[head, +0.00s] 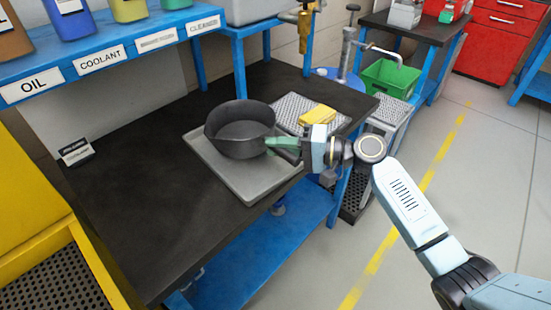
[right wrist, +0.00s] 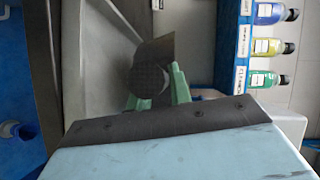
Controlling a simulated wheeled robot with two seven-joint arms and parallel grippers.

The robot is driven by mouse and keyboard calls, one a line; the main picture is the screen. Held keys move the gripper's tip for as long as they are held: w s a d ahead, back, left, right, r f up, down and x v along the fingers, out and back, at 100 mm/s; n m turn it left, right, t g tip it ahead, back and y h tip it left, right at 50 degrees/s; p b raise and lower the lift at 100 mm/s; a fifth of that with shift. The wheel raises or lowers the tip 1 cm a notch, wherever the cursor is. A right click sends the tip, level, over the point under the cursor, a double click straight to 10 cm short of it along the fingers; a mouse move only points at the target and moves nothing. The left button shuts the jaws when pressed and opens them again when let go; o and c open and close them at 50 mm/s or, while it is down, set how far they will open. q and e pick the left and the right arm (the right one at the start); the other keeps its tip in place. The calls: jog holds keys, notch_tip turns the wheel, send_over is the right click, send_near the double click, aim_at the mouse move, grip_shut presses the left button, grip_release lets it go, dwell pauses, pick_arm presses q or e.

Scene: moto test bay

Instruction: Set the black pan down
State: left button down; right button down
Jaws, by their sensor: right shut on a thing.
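The black pan (head: 240,125) is upright over the grey tray (head: 258,190) on the dark workbench. I cannot tell for sure whether its base touches the tray. My right gripper (head: 278,143) reaches in from the right and is shut at the pan's near right side, where it hides the handle. In the right wrist view, the green fingers of the right gripper (right wrist: 157,88) stand on either side of a dark rounded part (right wrist: 148,78), which seems to belong to the pan. My left gripper is not in view.
A yellow sponge (head: 318,115) lies on a ribbed grey mat (head: 290,106) behind the pan. A small sign (head: 76,151) stands at the bench's left. A blue shelf (head: 110,53) with bottles runs above the back. The bench top left of the tray (head: 140,210) is clear.

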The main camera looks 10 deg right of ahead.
jog(key=shift+f+b, duration=0.3)
jog(key=shift+f, duration=1.65)
jog(key=c, duration=1.6)
grip_release()
jog(key=shift+f, duration=0.1)
jog(key=shift+o, duration=0.2)
jog(key=v, duration=1.2)
